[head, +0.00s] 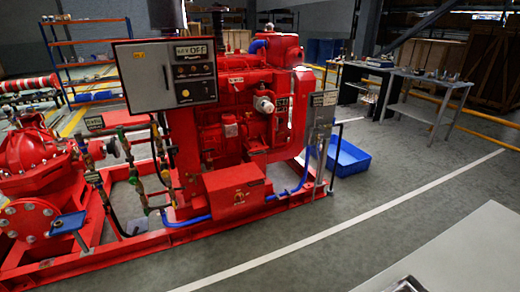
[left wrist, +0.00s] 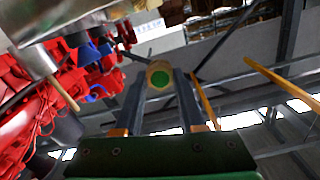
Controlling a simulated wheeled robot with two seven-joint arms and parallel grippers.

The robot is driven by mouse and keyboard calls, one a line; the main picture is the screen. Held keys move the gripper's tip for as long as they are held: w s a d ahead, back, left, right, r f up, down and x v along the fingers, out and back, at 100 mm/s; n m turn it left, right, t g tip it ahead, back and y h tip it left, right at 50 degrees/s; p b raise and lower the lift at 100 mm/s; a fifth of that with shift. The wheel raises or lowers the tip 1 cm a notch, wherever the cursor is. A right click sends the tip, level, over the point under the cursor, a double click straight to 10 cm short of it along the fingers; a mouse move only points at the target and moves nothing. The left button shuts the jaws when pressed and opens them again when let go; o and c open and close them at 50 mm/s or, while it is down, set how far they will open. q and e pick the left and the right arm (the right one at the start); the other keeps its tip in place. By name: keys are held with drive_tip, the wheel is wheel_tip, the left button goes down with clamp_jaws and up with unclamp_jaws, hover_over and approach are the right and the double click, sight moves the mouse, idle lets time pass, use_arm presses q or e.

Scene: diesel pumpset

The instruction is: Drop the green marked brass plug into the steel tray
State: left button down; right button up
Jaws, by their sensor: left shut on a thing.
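My left gripper (left wrist: 160,72) shows in the left wrist view, its two dark fingers reaching up from the green-edged mount. It is shut on the brass plug (left wrist: 159,79), whose round end has a green centre and a brass rim. The plug sits between the fingertips. I cannot make out the plug or this gripper surely in the head view. My right gripper is not in view.
A red diesel pumpset (head: 235,110) with a grey control panel (head: 165,76) fills the left and middle. A blue bin (head: 345,158) lies on the floor beside it. A pale flat surface (head: 450,255) shows at lower right. The floor between is clear.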

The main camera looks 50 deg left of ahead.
use_arm(q)
drive_tip(key=shift+d+f+b, duration=0.2)
drive_tip(key=shift+f+b, duration=0.35)
drive_tip(key=shift+f, duration=0.55)
drive_tip(key=shift+r, duration=0.1)
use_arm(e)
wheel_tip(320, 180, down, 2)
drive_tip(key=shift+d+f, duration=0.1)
use_arm(q)
drive_tip(key=shift+c, duration=2.1)
unclamp_jaws()
drive_tip(key=b+v, duration=0.1)
drive_tip(key=v, duration=0.5)
drive_tip(key=shift+s+a, duration=0.1)
drive_tip(key=shift+s, duration=0.25)
drive_tip(key=shift+s+a, duration=0.1)
drive_tip(key=shift+s, duration=0.15)
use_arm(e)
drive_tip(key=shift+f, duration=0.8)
